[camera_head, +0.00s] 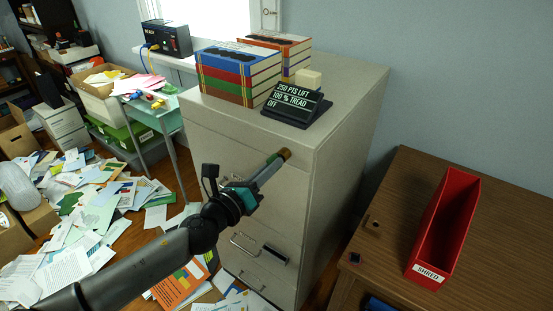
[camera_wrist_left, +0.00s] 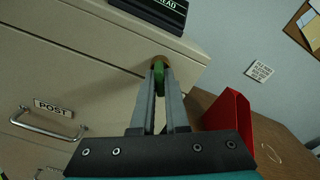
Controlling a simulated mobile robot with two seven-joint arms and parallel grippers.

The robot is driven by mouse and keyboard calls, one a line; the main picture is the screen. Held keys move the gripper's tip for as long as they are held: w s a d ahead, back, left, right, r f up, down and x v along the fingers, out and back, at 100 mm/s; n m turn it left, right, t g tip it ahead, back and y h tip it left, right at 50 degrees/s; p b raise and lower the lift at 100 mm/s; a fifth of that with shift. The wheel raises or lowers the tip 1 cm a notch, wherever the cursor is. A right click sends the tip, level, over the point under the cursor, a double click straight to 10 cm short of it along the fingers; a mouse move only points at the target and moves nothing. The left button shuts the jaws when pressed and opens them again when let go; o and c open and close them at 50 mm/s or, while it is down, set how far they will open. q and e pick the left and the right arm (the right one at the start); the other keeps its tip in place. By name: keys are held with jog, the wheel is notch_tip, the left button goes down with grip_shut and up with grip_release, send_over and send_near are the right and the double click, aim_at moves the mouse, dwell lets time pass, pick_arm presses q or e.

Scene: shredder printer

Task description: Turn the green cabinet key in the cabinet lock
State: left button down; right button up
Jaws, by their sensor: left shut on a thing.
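The tall beige filing cabinet (camera_head: 330,160) stands in the middle of the head view. Its round brass lock (camera_wrist_left: 161,61) sits high on the front, near the right edge; it also shows in the head view (camera_head: 285,154). My left gripper (camera_head: 280,159) reaches up to the lock from the lower left. In the left wrist view my left gripper (camera_wrist_left: 159,82) is shut on the green key (camera_wrist_left: 158,70), between its fingertips. The key's front end meets the lock; how deep it sits is hidden. The key is hardly visible in the head view. My right gripper is not in view.
Binders (camera_head: 235,75) and a black sign (camera_head: 296,104) stand on the cabinet top. Drawer handles (camera_head: 244,242) stick out below the lock. A wooden desk (camera_head: 500,225) with a red SHRED bin (camera_head: 442,225) stands at right. Papers (camera_head: 95,215) cover the floor at left.

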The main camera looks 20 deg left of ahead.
pick_arm(q)
jog(key=shift+r+m+p, duration=0.1)
jog(key=shift+m+p, duration=0.2)
jog(key=shift+m, duration=0.9)
jog(key=c, duration=1.3)
grip_release()
jog(key=shift+m, duration=0.3)
jog(key=shift+c, duration=0.2)
jog(key=o, duration=0.5)
jog(key=shift+o, duration=0.4)
jog(key=shift+o, duration=1.2)
jog(key=b+v, duration=0.1)
jog(key=v, duration=0.5)
